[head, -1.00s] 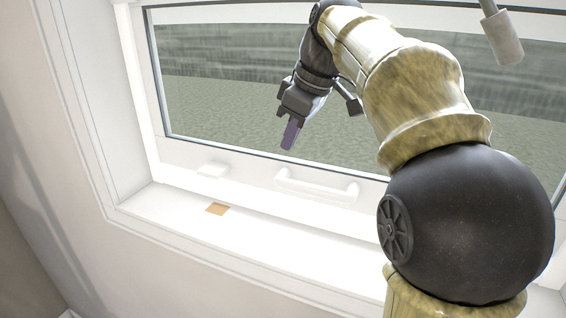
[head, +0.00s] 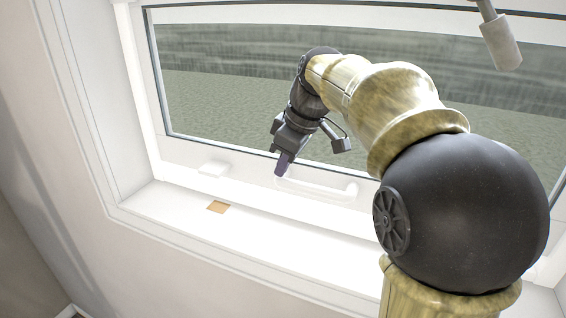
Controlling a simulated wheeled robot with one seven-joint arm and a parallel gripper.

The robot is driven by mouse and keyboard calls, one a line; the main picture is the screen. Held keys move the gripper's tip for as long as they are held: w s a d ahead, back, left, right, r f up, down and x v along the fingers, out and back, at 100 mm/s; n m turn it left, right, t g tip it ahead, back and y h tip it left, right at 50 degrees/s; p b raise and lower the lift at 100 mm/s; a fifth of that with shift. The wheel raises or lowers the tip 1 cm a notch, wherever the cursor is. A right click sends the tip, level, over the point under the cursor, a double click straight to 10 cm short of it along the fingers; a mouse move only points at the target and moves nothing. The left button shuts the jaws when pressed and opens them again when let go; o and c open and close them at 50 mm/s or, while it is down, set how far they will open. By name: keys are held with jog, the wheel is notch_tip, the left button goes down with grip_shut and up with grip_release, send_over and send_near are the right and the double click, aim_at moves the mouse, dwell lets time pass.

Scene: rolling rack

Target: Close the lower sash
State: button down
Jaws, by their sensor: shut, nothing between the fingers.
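The lower sash (head: 185,150) is a white framed window pane above the sill, with grey-green ground seen through its glass. A white bar handle (head: 325,190) is fixed along its bottom rail, and a small white block (head: 212,169) sits on the rail to the left. My gripper (head: 283,166) is shut and empty, pointing down at the left end of the handle. My arm hides the right part of the sash and sill.
The white window sill (head: 270,232) runs below the sash, with a small tan patch (head: 217,207) on it. A pale cylinder (head: 502,40) hangs at the upper right. The white window frame (head: 115,120) borders the left side.

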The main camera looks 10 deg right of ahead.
aim_at(285, 178)
jog(key=shift+f+b, duration=1.95)
jog(key=shift+f, duration=0.4)
jog(key=shift+r, duration=0.2)
jog(key=p+v, duration=0.1)
jog(key=v, duration=0.1)
jog(key=a+p+v, duration=0.1)
jog(key=p+v, duration=0.1)
jog(key=shift+r, duration=0.15)
jog(key=shift+s+d+r, duration=0.1)
jog(key=shift+d+r, duration=0.15)
jog(key=b+v, duration=0.1)
jog(key=v, duration=0.8)
